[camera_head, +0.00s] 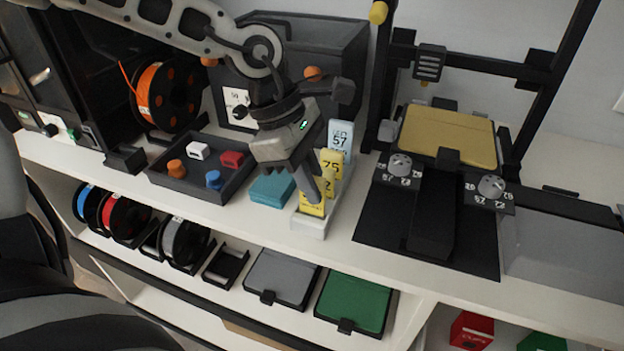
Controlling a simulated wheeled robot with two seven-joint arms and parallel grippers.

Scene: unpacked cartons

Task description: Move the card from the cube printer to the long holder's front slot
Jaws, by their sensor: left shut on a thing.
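The long holder (311,229) is a narrow white base on the shelf top, running from front to back. A pale blue card (341,134) marked 57 stands at its back, and a yellow card (332,159) marked 75 stands in the middle. Another yellow card (311,208) stands at its front end, partly hidden by my fingers. My left gripper (316,193) reaches down over the holder and is shut on this front card. The card's lower edge appears at the front slot; I cannot tell how deeply it sits. The dark boxy cube printer (335,50) stands behind my arm, partly covered.
A dark tray (205,186) with small parts lies left of the holder, with a teal block (272,188) between them. An open-frame printer with a yellow plate (448,135) stands right. Spools (185,243) and grey and green plates (354,302) fill the lower shelf.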

